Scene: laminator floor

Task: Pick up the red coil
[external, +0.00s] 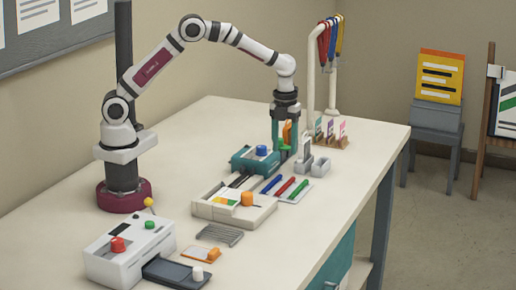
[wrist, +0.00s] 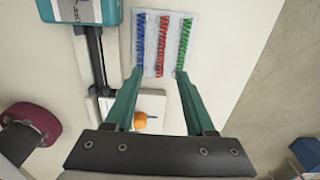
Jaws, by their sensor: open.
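The red coil (wrist: 163,45) lies in the middle of a pale tray (wrist: 152,72), between a blue coil (wrist: 140,42) and a green coil (wrist: 184,42). The red coil (external: 286,187) also shows in the external view, as a short red bar. My gripper (wrist: 160,73) is open and empty, pointing down. In the wrist view its two teal fingers reach toward the near end of the tray, one on each side of the red coil's line. In the external view my gripper (external: 285,148) hangs above the table, behind the tray. Its exact height is hard to tell.
A teal machine (external: 250,162) with a blue knob stands beside the tray. A cream machine (external: 225,208) with an orange knob (wrist: 140,120) is close by. The table's front right is clear.

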